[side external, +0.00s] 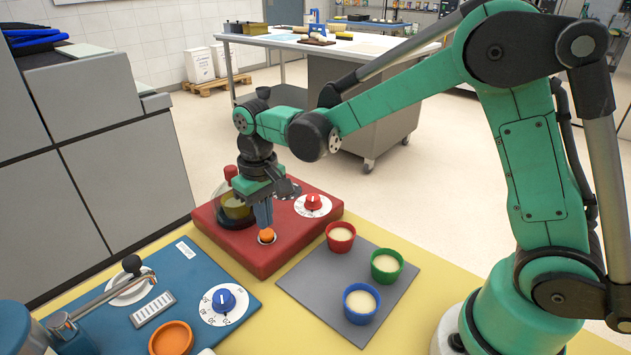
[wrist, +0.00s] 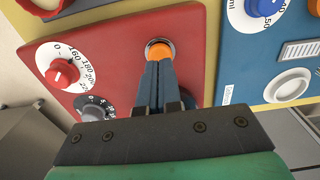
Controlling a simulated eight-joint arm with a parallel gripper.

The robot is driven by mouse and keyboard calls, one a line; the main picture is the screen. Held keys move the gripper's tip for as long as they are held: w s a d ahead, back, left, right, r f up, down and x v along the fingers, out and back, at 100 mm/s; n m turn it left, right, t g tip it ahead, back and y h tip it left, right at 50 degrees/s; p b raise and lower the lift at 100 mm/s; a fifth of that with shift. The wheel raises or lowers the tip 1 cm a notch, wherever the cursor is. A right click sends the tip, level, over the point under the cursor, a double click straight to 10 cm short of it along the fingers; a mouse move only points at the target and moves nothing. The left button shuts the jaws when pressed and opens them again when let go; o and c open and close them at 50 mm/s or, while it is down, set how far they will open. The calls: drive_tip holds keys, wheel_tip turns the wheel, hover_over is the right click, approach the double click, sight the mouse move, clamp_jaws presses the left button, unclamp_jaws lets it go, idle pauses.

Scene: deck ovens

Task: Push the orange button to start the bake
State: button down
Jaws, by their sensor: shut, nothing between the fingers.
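The orange button (side external: 267,235) sits in a pale ring on the red oven panel (side external: 283,260), near its front edge. In the wrist view the orange button (wrist: 159,50) shows just beyond my fingertips. My gripper (side external: 266,226) is shut and empty, pointing down at the button. In the wrist view my gripper (wrist: 160,64) has its blue fingers together, with the tips at the button's edge, overlapping it in the picture. I cannot tell whether they touch it or whether it is pressed down.
A red dial (side external: 313,202) and a dark dial (wrist: 95,108) are on the red panel. A grey mat (side external: 320,297) with red, green and blue cups lies to the right. A blue panel (side external: 185,262) with a blue knob (side external: 223,300) and a lever stands to the left.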

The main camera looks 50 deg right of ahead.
drive_tip(key=shift+f, duration=0.9)
idle(0.3)
drive_tip(key=shift+r, duration=3.55)
drive_tip(key=shift+s+d+r, duration=0.2)
drive_tip(key=shift+s+r, duration=0.1)
drive_tip(key=s+d+r+t, duration=0.1)
drive_tip(key=s+d+t, duration=0.3)
drive_tip(key=s+t, duration=0.3)
drive_tip(key=shift+s, duration=1.45)
